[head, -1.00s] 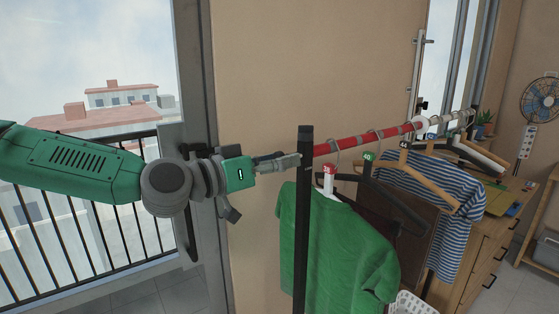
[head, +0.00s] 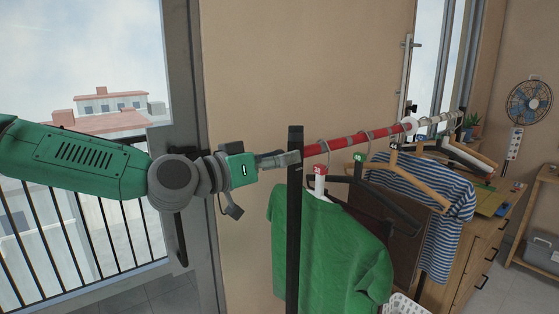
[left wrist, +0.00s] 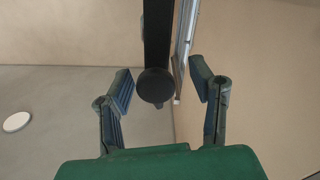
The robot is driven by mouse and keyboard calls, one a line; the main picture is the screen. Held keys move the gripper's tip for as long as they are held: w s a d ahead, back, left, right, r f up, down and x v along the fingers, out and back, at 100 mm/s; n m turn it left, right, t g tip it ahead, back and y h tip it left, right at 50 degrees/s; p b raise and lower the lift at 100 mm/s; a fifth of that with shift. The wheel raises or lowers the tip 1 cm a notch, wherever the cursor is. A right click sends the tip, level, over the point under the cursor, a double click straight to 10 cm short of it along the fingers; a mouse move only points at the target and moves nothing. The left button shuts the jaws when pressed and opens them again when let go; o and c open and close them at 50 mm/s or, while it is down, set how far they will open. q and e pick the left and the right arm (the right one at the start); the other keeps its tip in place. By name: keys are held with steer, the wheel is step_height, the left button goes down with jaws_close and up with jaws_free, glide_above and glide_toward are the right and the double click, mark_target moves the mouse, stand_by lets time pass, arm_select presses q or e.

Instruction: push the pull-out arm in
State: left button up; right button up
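The pull-out arm is a red bar (head: 352,142) with grey bands. It runs from a black post (head: 294,225) to a white collar (head: 409,126) on the pale rail. A length of red shows outside the collar. My left gripper (head: 297,157) is at the top of the black post, its fingertips overlapping it in the head view. In the left wrist view the left gripper (left wrist: 162,80) has its fingers apart, with the round-ended black post (left wrist: 155,88) between them in the picture. I cannot tell whether it touches. My right gripper is not in view.
A green shirt (head: 325,245), a striped shirt (head: 440,190) and several hangers hang along the rail. A white basket (head: 405,305) stands below. A wooden dresser (head: 475,245) is at the right. A glass door and a balcony railing (head: 100,230) are at the left.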

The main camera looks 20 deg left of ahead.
arm_select(q)
steer(key=shift+s+a, duration=0.15)
steer(key=shift+s, duration=0.1)
steer(key=v, duration=1.1)
steer(key=shift+a+f, duration=0.15)
steer(key=shift+a, duration=0.1)
steer(key=shift+d, duration=0.1)
